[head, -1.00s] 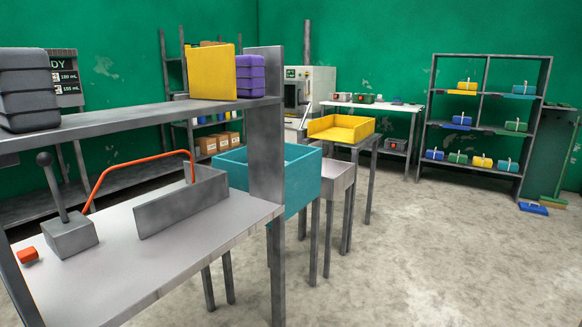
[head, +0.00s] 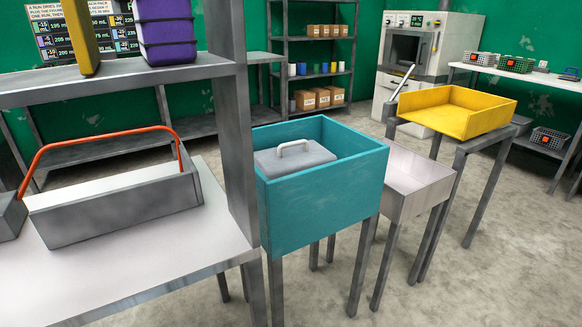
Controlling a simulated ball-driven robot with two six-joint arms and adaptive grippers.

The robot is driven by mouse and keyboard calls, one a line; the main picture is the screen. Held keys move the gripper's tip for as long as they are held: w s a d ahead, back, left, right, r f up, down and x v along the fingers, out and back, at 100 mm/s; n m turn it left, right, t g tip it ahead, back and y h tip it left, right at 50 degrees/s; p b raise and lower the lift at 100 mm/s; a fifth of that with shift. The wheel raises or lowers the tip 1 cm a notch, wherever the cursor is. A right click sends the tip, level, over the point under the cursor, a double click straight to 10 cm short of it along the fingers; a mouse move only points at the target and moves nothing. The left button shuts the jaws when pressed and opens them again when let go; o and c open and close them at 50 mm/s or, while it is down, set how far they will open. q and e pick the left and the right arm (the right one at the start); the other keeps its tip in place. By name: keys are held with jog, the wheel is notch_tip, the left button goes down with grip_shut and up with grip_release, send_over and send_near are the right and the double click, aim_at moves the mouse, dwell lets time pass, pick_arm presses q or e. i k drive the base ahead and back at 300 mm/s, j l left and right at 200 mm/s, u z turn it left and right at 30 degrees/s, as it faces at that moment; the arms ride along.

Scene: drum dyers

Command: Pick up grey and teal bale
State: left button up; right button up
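A grey block with a white loop handle (head: 296,158) lies inside the open teal bin (head: 318,208). Its top and handle show; its lower part is hidden by the bin's front wall, so I cannot tell whether it has any teal on it. The teal bin stands on grey legs just right of the grey rack's upright post. Neither of my grippers is in the head view.
A grey rack (head: 150,252) with an orange-handled grey tray (head: 118,205) fills the left. A pale shallow basin (head: 415,190) and a yellow tray (head: 458,112) stand right of the teal bin. Open floor (head: 505,270) lies at the front right.

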aim_at(289, 158)
jog(key=i+l+u, duration=0.1)
jog(key=l, duration=0.25)
jog(key=i+l+u, duration=0.15)
jog(key=l, duration=0.25)
jog(key=i+l+u, duration=0.1)
jog(key=i+l, duration=0.15)
jog(key=l, duration=0.15)
jog(key=i+l+u, duration=0.45)
jog(key=i+l, duration=0.4)
